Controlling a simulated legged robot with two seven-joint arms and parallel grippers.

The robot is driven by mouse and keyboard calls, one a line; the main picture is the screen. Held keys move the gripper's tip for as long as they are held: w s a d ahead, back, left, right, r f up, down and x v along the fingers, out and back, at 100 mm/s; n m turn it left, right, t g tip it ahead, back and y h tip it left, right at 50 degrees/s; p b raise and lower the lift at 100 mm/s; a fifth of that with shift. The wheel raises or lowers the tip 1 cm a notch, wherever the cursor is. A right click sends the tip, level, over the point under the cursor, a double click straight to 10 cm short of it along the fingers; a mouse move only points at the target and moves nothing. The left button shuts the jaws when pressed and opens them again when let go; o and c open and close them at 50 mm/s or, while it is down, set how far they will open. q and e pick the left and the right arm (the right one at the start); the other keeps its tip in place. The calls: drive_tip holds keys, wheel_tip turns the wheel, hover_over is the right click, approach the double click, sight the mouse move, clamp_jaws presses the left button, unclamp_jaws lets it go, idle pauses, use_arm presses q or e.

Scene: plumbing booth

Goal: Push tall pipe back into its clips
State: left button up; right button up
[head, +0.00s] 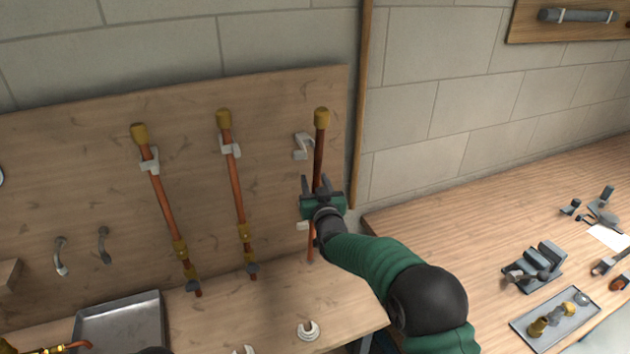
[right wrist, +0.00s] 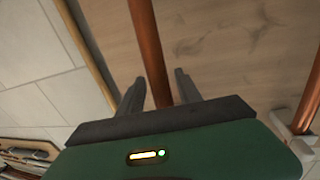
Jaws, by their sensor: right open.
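The tall copper pipe (head: 318,155) with a brass cap stands near the right edge of the wooden board, roughly upright. Its upper white clip (head: 302,147) shows empty just left of the pipe. A lower white clip (head: 302,226) is partly hidden by my right gripper. My right gripper (head: 317,183) is open at the pipe's middle, pointing at the board. In the right wrist view the pipe (right wrist: 152,50) runs between the two open fingers (right wrist: 160,84); clear contact cannot be seen. My left gripper is not in view.
Two other copper pipes (head: 166,205) (head: 236,190) sit in white clips further left. A metal tray (head: 120,322) and a white ring (head: 308,331) lie on the ledge below. A wooden bench (head: 450,220) with a vise (head: 538,265) and a parts tray (head: 555,318) is at right.

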drive_tip(key=shift+w+a+f, duration=0.1)
drive_tip(key=shift+a, duration=0.25)
drive_tip(key=shift+c, duration=1.1)
drive_tip(key=shift+d, duration=0.3)
clamp_jaws()
drive_tip(key=shift+a, duration=0.15)
